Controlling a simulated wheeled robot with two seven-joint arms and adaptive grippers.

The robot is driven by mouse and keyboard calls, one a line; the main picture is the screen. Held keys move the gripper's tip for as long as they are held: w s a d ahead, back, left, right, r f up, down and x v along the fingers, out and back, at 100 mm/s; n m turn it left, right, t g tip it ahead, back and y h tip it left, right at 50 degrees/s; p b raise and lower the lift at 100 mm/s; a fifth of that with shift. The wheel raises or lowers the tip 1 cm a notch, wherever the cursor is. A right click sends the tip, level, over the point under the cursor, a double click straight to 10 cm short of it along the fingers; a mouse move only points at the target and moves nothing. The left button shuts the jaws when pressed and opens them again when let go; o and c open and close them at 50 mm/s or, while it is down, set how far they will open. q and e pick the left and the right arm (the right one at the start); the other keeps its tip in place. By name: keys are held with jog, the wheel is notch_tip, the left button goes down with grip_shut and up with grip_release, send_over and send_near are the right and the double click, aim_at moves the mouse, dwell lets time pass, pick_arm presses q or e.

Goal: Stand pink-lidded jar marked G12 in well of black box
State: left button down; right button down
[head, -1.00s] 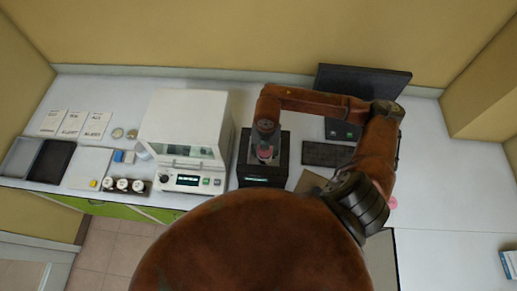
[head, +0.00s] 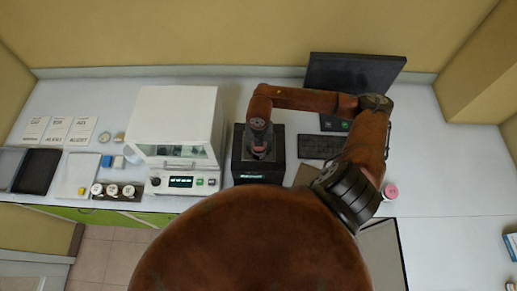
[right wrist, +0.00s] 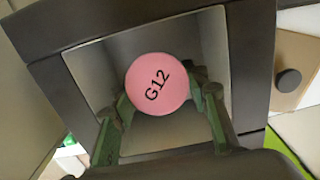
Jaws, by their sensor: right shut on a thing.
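The black box (head: 239,162) stands on the bench right of the white instrument. Its square well fills the right wrist view, inside a dark rim (right wrist: 245,70). The jar with the round pink lid marked G12 (right wrist: 158,84) is within the well's outline, lid facing the camera. Whether its base touches the well floor is hidden. My right gripper (right wrist: 162,95) is shut on the jar, with green-grey fingers on either side of the lid. In the head view the right gripper (head: 260,150) points down into the box. My left gripper is not in view.
The white instrument (head: 178,120) stands close left of the box. A monitor (head: 352,72) and keyboard (head: 320,147) are behind and right. Another pink-lidded item (head: 390,191) lies beyond my right arm. White-lidded jars (head: 112,190) sit at left.

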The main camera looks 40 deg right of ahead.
jog(key=c, duration=1.6)
grip_release()
jog(key=shift+w+f, duration=0.1)
jog(key=shift+f, duration=0.05)
jog(key=o, duration=0.5)
jog(key=shift+c, duration=0.2)
jog(key=shift+r, duration=0.2)
jog(key=shift+r, duration=0.35)
notch_tip(320, 180, up, 11)
jog(key=b, duration=0.2)
jog(key=shift+r+b, duration=0.15)
jog(key=shift+b, duration=0.25)
